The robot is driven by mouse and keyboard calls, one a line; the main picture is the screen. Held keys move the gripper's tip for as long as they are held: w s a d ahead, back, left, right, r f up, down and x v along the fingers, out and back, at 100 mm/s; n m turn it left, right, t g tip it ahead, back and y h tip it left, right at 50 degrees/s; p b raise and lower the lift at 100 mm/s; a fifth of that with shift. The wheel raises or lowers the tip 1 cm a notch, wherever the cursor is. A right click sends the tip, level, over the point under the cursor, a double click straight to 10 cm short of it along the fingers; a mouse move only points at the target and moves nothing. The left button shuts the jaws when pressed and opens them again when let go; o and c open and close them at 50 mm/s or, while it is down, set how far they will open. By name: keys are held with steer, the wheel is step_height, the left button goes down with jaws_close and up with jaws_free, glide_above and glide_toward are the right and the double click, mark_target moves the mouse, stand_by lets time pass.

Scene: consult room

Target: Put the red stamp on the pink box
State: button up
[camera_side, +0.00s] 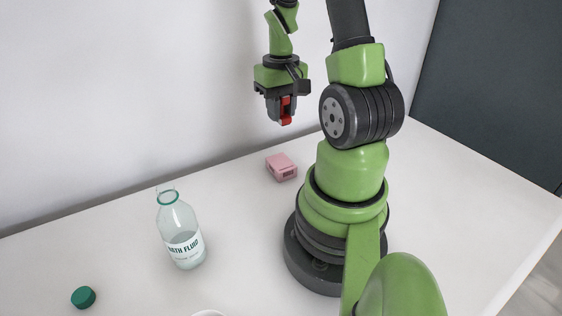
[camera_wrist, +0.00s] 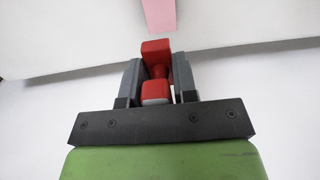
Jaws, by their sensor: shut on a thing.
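My gripper (camera_side: 281,108) is shut on the red stamp (camera_side: 286,112) and holds it in the air. In the wrist view the red stamp (camera_wrist: 157,50) sits between the two dark fingers of my gripper (camera_wrist: 157,75). The pink box (camera_side: 281,168) lies on the white table, below the stamp and apart from it. Part of the pink box (camera_wrist: 158,14) shows at the top edge of the wrist view, beyond the stamp.
A clear bottle with a label (camera_side: 181,232) stands open on the white table (camera_side: 120,240) at the left. A green cap (camera_side: 83,297) lies near the front left. A white rim (camera_side: 208,313) is cut off at the bottom edge. A wall runs behind the table.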

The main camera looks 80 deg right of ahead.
mark_target(281, 162)
step_height(281, 162, down, 11)
steer(key=shift+r, duration=0.1)
stand_by(0.4)
steer(key=o, duration=0.9)
